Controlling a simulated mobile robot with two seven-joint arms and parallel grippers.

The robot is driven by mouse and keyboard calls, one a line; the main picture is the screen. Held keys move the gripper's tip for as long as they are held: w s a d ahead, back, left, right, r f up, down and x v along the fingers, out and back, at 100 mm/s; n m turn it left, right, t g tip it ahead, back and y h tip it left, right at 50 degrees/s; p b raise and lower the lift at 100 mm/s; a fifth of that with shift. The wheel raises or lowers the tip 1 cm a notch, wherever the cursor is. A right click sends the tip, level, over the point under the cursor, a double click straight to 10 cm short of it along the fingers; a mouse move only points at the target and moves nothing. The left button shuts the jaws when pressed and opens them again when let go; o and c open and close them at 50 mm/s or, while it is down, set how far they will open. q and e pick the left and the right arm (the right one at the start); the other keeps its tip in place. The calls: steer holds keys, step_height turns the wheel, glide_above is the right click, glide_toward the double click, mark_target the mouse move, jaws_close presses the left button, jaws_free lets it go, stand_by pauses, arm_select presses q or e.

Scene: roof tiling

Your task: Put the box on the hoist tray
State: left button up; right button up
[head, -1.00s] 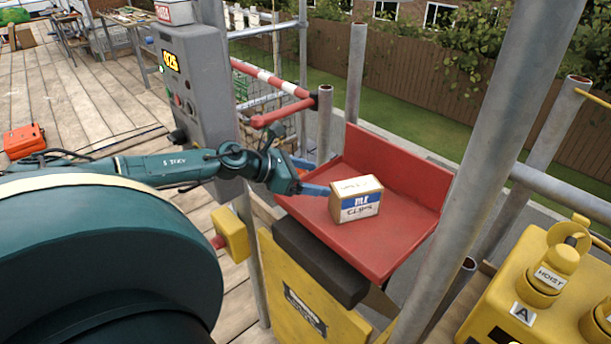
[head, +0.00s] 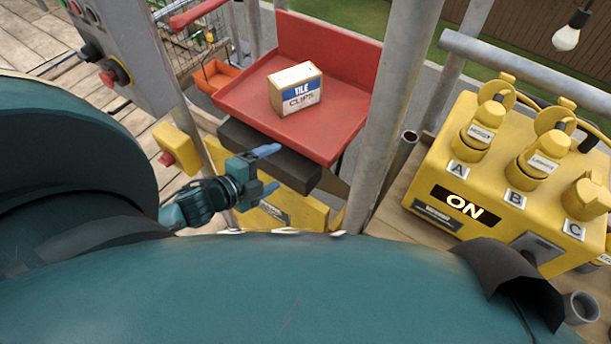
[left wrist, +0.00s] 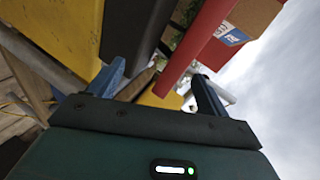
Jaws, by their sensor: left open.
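The tile clips box (head: 295,88), brown cardboard with a white and blue label, stands upright on the red hoist tray (head: 328,139). It also shows at the top right of the left wrist view (left wrist: 254,14), partly cut off, with the red tray (left wrist: 203,38) beside it. My left gripper (head: 270,169) is open and empty, apart from the box, in front of the tray near the black bumper. Its two blue fingers (left wrist: 162,88) are spread in the left wrist view. My right gripper is not in view.
A grey upright pole (head: 392,110) stands right of the tray. A yellow power box (head: 425,205) reading ON is at the right. A grey control panel (head: 125,50) and a small yellow box with a red button (head: 177,149) are at the left. An orange bin (head: 216,75) sits behind the tray.

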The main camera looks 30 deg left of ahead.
arm_select(q)
steer(key=s+d+f+n+g, duration=0.1)
steer(key=s+d+f+n, duration=0.2)
steer(key=d+n, duration=0.4)
steer(key=s+d+f+n+g, duration=0.2)
steer(key=s+d+f+n, duration=0.1)
steer(key=s+d+n, duration=0.2)
steer(key=d+n, duration=0.2)
steer(key=n, duration=0.1)
steer(key=shift+d+f, duration=0.15)
steer(key=shift+f, duration=0.15)
